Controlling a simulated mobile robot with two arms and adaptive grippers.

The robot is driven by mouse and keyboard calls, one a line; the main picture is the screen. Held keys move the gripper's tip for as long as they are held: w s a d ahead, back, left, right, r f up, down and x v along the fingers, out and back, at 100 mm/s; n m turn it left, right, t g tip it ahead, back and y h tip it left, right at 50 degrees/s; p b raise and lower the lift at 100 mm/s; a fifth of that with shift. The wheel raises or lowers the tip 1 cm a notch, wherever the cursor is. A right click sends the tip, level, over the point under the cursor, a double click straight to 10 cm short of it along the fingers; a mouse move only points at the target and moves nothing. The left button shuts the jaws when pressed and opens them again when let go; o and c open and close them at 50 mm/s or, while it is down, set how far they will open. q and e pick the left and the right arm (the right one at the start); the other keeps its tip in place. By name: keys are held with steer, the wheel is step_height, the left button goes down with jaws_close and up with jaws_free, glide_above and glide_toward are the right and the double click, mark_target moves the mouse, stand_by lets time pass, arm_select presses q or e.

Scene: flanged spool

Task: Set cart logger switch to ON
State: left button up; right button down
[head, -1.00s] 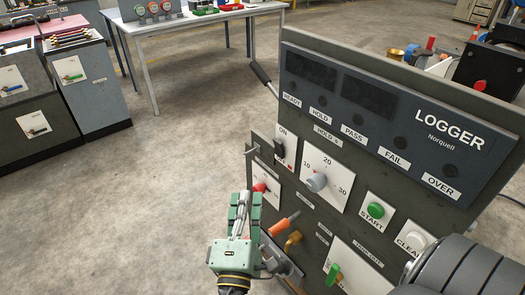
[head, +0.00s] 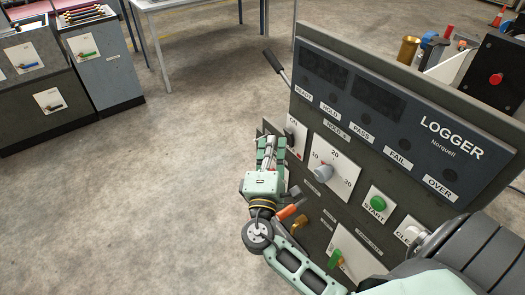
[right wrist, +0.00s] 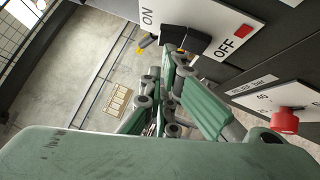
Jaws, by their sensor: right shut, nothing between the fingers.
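The logger switch is a black lever on a white plate (head: 297,133) at the left edge of the logger panel. In the right wrist view the plate (right wrist: 227,18) reads ON at one end and OFF at the other, and the black lever (right wrist: 198,42) is between the labels. I cannot tell which position it is set to. My right gripper (head: 271,142) is shut and empty, its fingertips (right wrist: 171,52) close beside the lever. I cannot tell whether they touch it. In the head view the gripper hides part of the switch area. My left gripper is not in view.
A red knob (right wrist: 285,120) is near my gripper in the right wrist view. Open floor (head: 150,200) lies to the left.

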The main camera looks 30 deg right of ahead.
steer(key=shift+w+d, duration=0.1)
steer(key=shift+d, duration=0.15)
steer(key=shift+d+r+m+g+p, duration=0.4)
steer(key=shift+r+m+g+p, duration=0.15)
steer(key=shift+p, duration=0.25)
steer(key=shift+w+f, duration=0.1)
steer(key=shift+f, duration=0.05)
